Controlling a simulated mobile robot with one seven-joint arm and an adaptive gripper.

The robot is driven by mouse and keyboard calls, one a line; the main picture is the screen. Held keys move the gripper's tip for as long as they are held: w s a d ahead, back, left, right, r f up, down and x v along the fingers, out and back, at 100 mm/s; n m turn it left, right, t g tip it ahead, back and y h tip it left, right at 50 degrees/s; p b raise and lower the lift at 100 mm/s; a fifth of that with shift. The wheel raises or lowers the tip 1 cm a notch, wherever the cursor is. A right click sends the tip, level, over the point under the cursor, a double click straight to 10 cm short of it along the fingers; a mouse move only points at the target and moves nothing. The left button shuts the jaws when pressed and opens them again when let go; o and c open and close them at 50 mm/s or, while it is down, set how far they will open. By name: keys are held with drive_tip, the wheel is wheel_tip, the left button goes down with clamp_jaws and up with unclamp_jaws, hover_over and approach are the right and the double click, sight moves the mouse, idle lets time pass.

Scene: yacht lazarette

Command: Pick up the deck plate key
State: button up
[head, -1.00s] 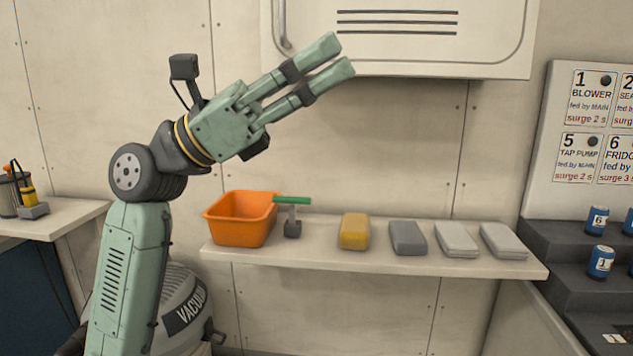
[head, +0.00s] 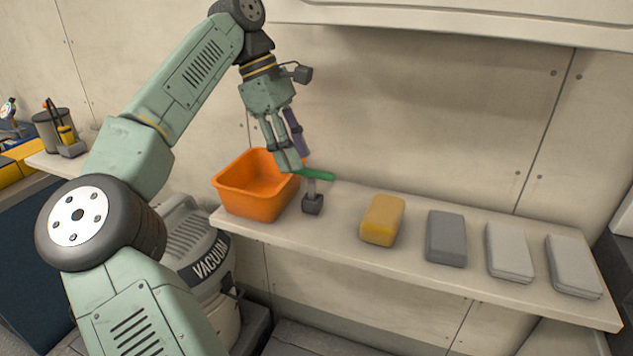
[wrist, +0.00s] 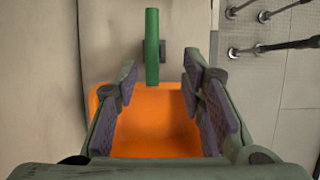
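The deck plate key appears to be the tool with a green bar handle (head: 317,175), a grey shank and a dark block at its foot (head: 312,204). It stands upright on the shelf just right of the orange bin. In the wrist view its green handle (wrist: 152,45) lies ahead of the fingertips, lined up with the gap between them. My gripper (head: 294,166) points down beside the handle's left end, above the bin's right rim. In the wrist view my gripper (wrist: 160,75) is open, with nothing between its purple pads. Whether a finger touches the handle is unclear.
The orange bin (head: 228,202) stands close on the left of the key. A yellow block (head: 382,220), a dark grey block (head: 446,238) and two light grey ones (head: 510,252) lie to the right. The wall is close behind the shelf (head: 340,232). A vacuum (head: 205,262) stands below.

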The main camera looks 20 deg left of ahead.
sight(313, 177)
drive_tip(key=x, duration=0.2)
drive_tip(key=p+x, duration=0.1)
drive_tip(key=x, duration=0.4)
drive_tip(key=shift+w+d+p, duration=0.35)
drive_tip(key=shift+w+p, duration=0.05)
drive_tip(key=shift+c, duration=0.3)
drive_tip(key=shift+r, duration=0.1)
clamp_jaws()
